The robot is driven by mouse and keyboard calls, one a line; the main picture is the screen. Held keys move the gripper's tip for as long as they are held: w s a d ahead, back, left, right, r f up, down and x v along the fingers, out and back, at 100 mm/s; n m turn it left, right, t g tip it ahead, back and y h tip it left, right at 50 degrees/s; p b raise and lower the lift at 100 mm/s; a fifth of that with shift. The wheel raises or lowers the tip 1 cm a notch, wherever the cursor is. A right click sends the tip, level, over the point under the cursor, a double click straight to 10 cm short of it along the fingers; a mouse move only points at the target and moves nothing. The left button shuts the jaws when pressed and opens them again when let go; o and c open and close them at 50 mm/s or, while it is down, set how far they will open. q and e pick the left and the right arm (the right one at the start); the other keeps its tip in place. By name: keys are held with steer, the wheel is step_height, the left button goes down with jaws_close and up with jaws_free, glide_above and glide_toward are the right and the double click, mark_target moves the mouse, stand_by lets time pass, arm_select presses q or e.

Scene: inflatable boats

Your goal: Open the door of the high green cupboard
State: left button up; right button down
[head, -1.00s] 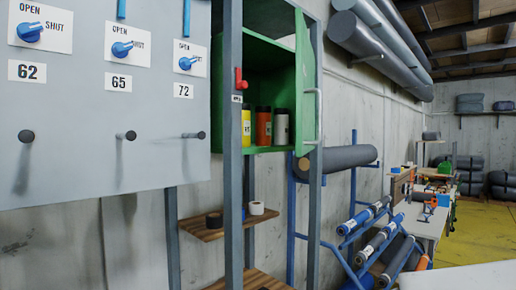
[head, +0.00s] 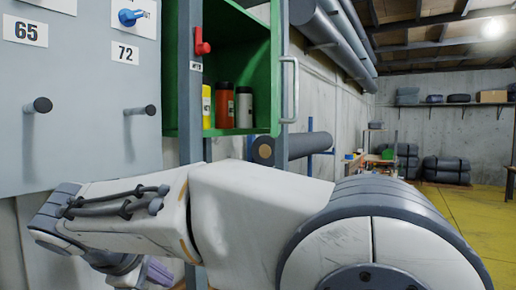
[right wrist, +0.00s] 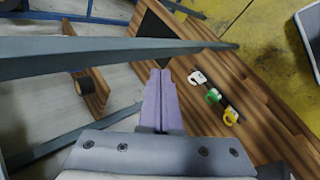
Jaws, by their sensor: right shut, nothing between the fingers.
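The high green cupboard (head: 251,131) is at upper centre in the head view. Its front shows its inside, with a yellow, an orange and a grey bottle (head: 243,107) standing in it. A narrow green door panel (head: 275,65) shows at its right side, with a pale upright handle (head: 289,90). My right arm crosses the lower picture. My right gripper (head: 160,272) is low at the left, below the cupboard and away from the handle. The right wrist view shows its purple fingers (right wrist: 158,78) shut and empty. My left gripper is not in view.
A grey board with pegs (head: 140,110) stands further left.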

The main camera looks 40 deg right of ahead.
steer(key=w+d+r+m+t+h+b, duration=0.1)
steer(key=w+d+r+h, duration=0.2)
steer(key=r, duration=0.4)
steer(key=w+d+r+m+h, duration=0.1)
steer(key=w+d+r+h, duration=0.25)
steer(key=r, duration=0.25)
steer(key=m+g+h+b, duration=0.1)
steer(key=m+g+h, duration=0.3)
steer(key=m+h, duration=0.15)
glide_toward(274, 127)
steer(key=w, duration=0.5)
steer(key=shift+m+t, duration=0.3)
steer(key=shift+m, duration=0.05)
steer(key=d+p, duration=0.1)
steer(key=d, duration=0.3)
steer(key=d+p, duration=0.1)
steer(key=d, duration=0.3)
steer(key=d+p, duration=0.1)
steer(key=d, duration=0.3)
steer(key=shift+s+d+r, duration=0.15)
steer(key=shift+s, duration=0.2)
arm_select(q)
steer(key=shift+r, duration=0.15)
